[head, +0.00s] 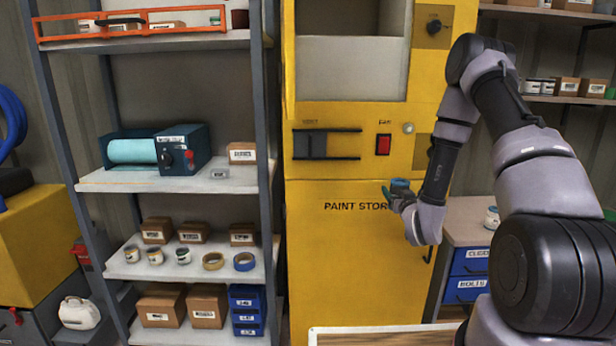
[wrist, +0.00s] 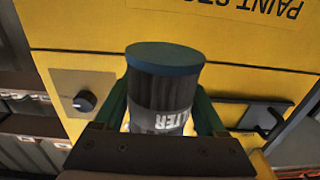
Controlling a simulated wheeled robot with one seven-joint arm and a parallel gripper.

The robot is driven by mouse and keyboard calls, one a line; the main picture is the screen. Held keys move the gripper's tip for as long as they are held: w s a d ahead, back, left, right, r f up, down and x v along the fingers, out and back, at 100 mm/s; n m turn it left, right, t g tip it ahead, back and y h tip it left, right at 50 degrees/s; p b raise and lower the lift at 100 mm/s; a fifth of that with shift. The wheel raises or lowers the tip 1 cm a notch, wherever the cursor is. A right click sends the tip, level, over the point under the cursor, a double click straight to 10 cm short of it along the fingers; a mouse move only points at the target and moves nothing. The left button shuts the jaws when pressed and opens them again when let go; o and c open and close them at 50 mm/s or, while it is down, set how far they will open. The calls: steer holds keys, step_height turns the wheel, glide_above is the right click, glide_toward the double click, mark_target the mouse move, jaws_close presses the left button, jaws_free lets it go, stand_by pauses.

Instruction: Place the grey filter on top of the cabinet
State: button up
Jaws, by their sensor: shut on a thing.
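The filter (wrist: 165,88) is a dark grey ribbed cylinder with a blue end cap and a white printed label. My gripper (wrist: 161,112) is shut on it, with one green finger on each side. In the head view the filter (head: 400,184) is small, its blue end just above my gripper (head: 394,196). Both are in front of the yellow cabinet (head: 350,255), marked PAINT STOR..., with the rest of the lettering hidden by my gripper. The cabinet's top is outside the head view. The cabinet front also shows upside down in the wrist view (wrist: 235,45).
A grey shelf rack (head: 120,180) with boxes, tins and tape stands left of the cabinet. A workbench (head: 465,212) with blue drawers stands at right, behind my arm. The cabinet front has a red switch (head: 384,144) and a knob (head: 433,27). A pale-edged board (head: 385,329) is at the bottom.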

mark_target(399, 195)
steer(key=f, duration=0.2)
steer(key=shift+s+d+f, duration=0.15)
steer(key=shift+s+f, duration=0.05)
steer(key=shift+f, duration=0.4)
steer(key=shift+s+f, duration=0.2)
steer(key=shift+f, duration=0.25)
steer(key=shift+w+r, duration=0.25)
steer(key=shift+r, duration=0.65)
steer(key=s+r, duration=0.1)
steer(key=s, duration=0.2)
steer(key=s+r, duration=0.1)
steer(key=s, duration=0.1)
steer(key=shift+r, duration=0.35)
steer(key=shift+s, duration=0.1)
